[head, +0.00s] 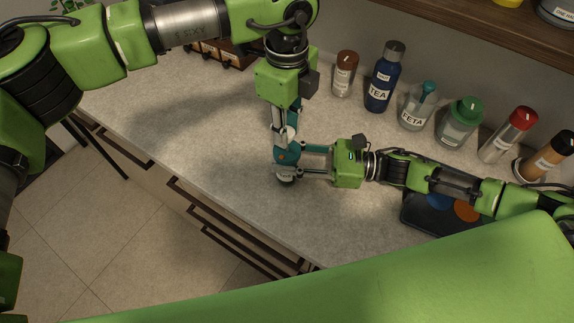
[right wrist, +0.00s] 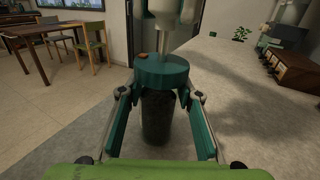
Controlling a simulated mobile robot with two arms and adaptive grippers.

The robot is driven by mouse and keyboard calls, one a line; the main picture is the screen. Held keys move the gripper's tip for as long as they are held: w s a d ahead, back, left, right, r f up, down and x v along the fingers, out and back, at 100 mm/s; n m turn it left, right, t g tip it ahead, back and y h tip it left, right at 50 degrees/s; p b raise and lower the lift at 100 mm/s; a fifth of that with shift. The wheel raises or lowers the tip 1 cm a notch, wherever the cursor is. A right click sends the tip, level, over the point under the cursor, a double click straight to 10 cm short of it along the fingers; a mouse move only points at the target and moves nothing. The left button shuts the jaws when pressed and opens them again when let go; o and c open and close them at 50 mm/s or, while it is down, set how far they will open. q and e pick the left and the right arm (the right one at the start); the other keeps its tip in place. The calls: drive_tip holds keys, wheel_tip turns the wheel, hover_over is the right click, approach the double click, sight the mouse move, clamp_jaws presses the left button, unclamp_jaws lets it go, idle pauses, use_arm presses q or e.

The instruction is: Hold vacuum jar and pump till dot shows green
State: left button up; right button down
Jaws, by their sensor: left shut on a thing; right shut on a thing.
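The vacuum jar (right wrist: 158,115) stands upright on the counter, dark-bodied with a teal lid (right wrist: 162,72). In the head view its teal lid (head: 291,155) shows between my grippers, and the body is mostly hidden. My right gripper (head: 284,166) comes in from the right and is shut around the jar, a finger on each side. My left gripper (head: 284,133) points down from above, shut on the pump at the top of the lid. The pump's pale shaft (right wrist: 165,42) rises from the lid in the right wrist view. A small orange-brown dot (right wrist: 141,55) shows on the lid.
A row of containers stands behind: a brown-capped jar (head: 344,75), a blue TEA bottle (head: 382,80), a FETA jar (head: 416,110), a green-lidded jar (head: 460,122) and others. A dark tray (head: 421,213) lies under my right arm. The counter left of the jar is clear.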

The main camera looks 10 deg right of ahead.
use_arm(q)
drive_tip(key=shift+r, duration=0.4)
drive_tip(key=shift+f, duration=2)
drive_tip(key=shift+r, duration=0.1)
drive_tip(key=shift+r, duration=1.9)
drive_tip(key=shift+f, duration=2)
drive_tip(key=shift+r, duration=0.1)
